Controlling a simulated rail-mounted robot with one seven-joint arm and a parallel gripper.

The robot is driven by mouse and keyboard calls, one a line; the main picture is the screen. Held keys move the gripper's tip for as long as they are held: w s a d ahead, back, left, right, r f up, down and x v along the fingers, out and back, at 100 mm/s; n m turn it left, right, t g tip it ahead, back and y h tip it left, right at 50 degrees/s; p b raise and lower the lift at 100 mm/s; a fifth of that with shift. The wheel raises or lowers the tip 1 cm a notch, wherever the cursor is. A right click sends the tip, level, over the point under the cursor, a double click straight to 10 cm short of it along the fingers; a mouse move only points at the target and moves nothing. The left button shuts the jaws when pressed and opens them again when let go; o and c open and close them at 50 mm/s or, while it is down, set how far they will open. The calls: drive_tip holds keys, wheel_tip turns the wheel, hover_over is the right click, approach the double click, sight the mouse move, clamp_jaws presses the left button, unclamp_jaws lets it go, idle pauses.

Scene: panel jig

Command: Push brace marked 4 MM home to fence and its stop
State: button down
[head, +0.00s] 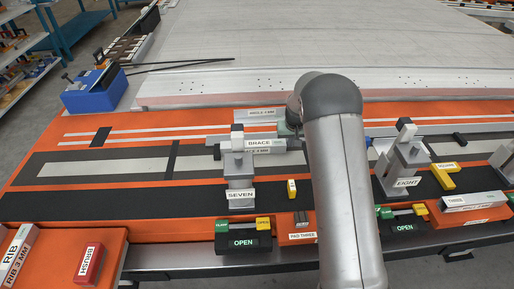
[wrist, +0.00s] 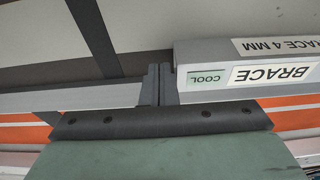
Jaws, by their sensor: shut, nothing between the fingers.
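The brace (head: 287,144) is a grey bar with white labels reading BRACE and 4 MM, behind the clamp marked SEVEN (head: 239,170) in the head view. In the wrist view the brace (wrist: 222,82) lies at right, with BRACE, BRACE 4 MM and COOL labels. My gripper (wrist: 158,85) is shut and empty, its fingertips just beside the brace's near end. A very narrow gap or light contact separates them; I cannot tell which. I cannot clearly identify the fence or stop.
A block marked ANGLE 4 MM (head: 262,113) lies behind the brace. The clamp marked EIGHT (head: 406,165) stands to the right. Two OPEN-labelled boxes (head: 243,243) (head: 403,227) sit at the front edge. A small yellow block (head: 292,189) lies on the dark strip.

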drive_tip(key=shift+d, duration=0.7)
drive_tip(key=w+p+v, duration=0.2)
drive_tip(key=p+v, duration=0.1)
drive_tip(key=v, duration=0.4)
drive_tip(key=shift+r, duration=0.6)
drive_tip(key=shift+s, duration=0.1)
